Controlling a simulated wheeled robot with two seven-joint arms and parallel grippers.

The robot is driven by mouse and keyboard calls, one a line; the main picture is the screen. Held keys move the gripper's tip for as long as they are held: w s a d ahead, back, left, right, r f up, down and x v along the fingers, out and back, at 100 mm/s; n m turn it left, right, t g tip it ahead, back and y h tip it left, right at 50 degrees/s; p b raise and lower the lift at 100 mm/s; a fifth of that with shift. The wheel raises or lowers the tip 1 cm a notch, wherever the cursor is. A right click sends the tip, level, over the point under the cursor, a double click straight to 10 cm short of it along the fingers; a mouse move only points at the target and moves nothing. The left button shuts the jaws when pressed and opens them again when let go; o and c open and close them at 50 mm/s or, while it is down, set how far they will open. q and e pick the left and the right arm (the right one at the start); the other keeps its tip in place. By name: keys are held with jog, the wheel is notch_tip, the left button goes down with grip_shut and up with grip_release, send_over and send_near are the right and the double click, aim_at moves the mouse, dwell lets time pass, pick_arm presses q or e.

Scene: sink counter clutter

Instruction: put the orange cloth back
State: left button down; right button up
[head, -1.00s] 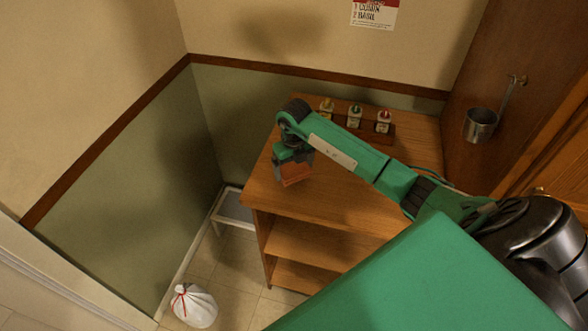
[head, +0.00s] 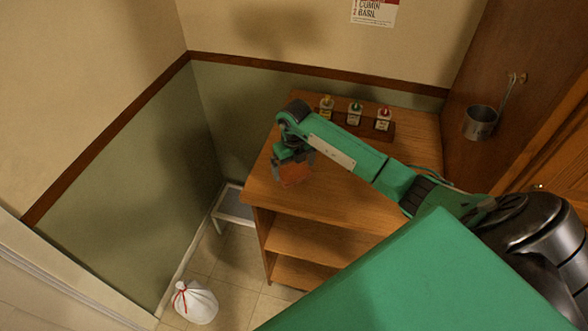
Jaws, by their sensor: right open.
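The orange cloth (head: 294,175) is a small folded piece at the left part of the wooden counter top (head: 345,190). My right gripper (head: 293,168) is directly over it, pointing down, with its fingers apart on either side of the cloth. The gripper is open. The cloth appears to lie on the counter, partly hidden by the gripper. My left gripper is not in view.
A rack of several small bottles (head: 355,114) stands at the back of the counter. A metal pot (head: 480,122) hangs on the right wooden panel. A white bag (head: 195,303) and a low grey-topped stool (head: 232,205) are on the floor at left.

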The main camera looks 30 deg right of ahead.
aim_at(294, 171)
notch_tip(294, 171, up, 11)
jog(key=b, duration=0.3)
jog(key=shift+b, duration=0.35)
jog(key=shift+f, duration=0.15)
